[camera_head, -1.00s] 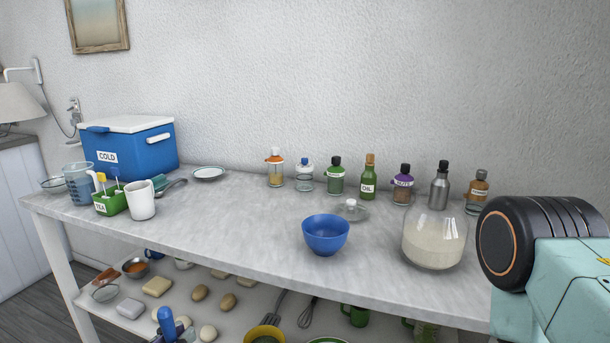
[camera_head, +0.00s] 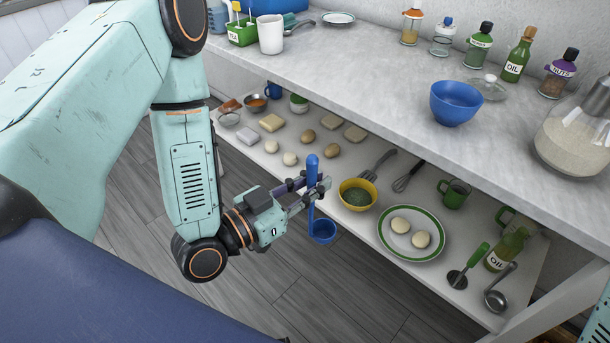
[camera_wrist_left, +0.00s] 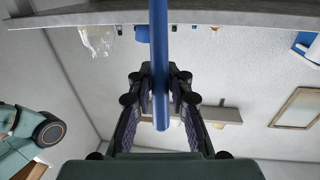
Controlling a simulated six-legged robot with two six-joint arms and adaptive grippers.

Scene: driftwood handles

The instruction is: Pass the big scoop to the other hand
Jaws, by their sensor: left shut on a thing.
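My left gripper (camera_head: 305,195) is shut on the upright blue handle of the big scoop (camera_head: 323,231). The scoop's round blue bowl hangs below the fingers, in front of the lower shelf's edge. In the left wrist view the scoop's blue handle (camera_wrist_left: 160,90) runs between the two fingers of the left gripper (camera_wrist_left: 160,85). My right gripper does not show in the head view; only a bit of a teal arm link is at the lower right edge.
A lower shelf (camera_head: 480,235) holds a yellow bowl (camera_head: 357,190), a plate with two round pale things (camera_head: 398,250), a whisk and a ladle. The worktop (camera_head: 380,75) above carries a blue bowl (camera_head: 456,102), a glass jar (camera_head: 575,135) and several bottles. Open floor lies below the scoop.

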